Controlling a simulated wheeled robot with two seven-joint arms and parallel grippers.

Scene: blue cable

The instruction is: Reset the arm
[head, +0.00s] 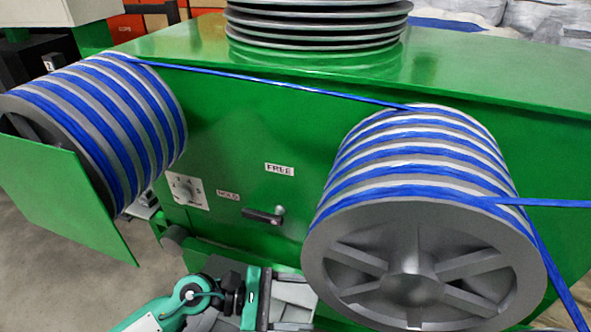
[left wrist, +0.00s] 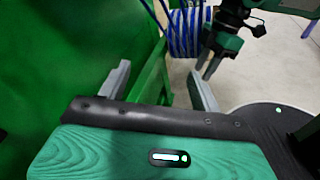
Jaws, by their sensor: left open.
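My left gripper (head: 293,308) is at the bottom of the head view, below the lever and left of the right drum. Its jaws are open and empty in the left wrist view (left wrist: 160,82), with green machine surfaces beyond them. The blue cable (head: 270,83) is wound on the left drum (head: 110,125) and the right drum (head: 425,215), with a span between them. A loose length runs off the right drum to the right edge. Another gripper (left wrist: 208,68), seemingly my right one, shows in the left wrist view, near a blue-wound coil (left wrist: 186,32); its jaw gap is unclear.
The green machine (head: 235,130) fills the middle. A grey stacked pulley (head: 318,30) stands on top. Bare floor (head: 60,260) shows at the lower left.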

